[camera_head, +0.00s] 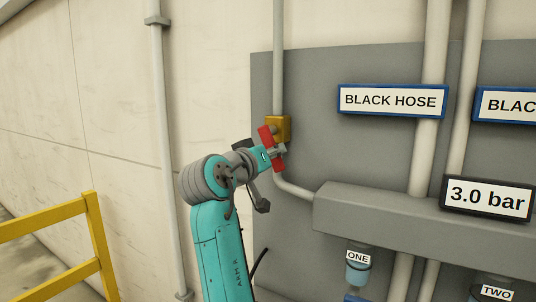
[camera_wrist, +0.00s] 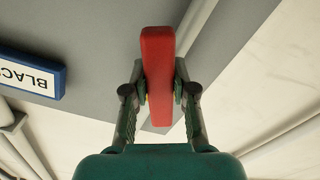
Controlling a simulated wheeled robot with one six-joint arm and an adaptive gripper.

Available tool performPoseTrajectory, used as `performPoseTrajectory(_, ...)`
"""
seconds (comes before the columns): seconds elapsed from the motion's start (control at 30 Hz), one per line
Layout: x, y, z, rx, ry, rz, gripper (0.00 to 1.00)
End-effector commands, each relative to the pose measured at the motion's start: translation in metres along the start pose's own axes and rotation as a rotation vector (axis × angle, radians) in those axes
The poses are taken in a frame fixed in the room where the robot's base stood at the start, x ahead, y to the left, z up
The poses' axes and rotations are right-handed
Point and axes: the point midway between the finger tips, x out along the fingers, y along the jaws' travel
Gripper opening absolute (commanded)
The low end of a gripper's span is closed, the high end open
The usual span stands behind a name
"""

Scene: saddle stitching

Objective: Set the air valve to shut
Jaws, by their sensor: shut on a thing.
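The air valve has a yellow body (camera_head: 284,127) on the vertical grey pipe at the left edge of the grey panel. Its red handle (camera_head: 265,134) shows above and below my gripper (camera_head: 273,153) and lies roughly along the pipe, slightly tilted. In the wrist view the red handle (camera_wrist: 157,55) stands upright in the picture between the two fingers of my gripper (camera_wrist: 160,90). The fingers are shut on the handle's sides. The yellow body is almost wholly hidden behind the handle there.
A grey manifold box (camera_head: 400,215) lies below right of the valve, with a "3.0 bar" display (camera_head: 488,198). A "BLACK HOSE" sign (camera_head: 392,101) hangs right of the valve. A yellow railing (camera_head: 50,225) stands at left. The wall left of the valve is mostly bare.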

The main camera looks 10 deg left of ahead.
Motion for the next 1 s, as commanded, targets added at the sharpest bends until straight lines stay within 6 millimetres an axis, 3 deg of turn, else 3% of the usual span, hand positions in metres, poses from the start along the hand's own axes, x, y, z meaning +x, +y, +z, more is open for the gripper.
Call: performPoseTrajectory(1.0,0.0,0.04,-0.02,-0.927,0.0,-0.001,0.0)
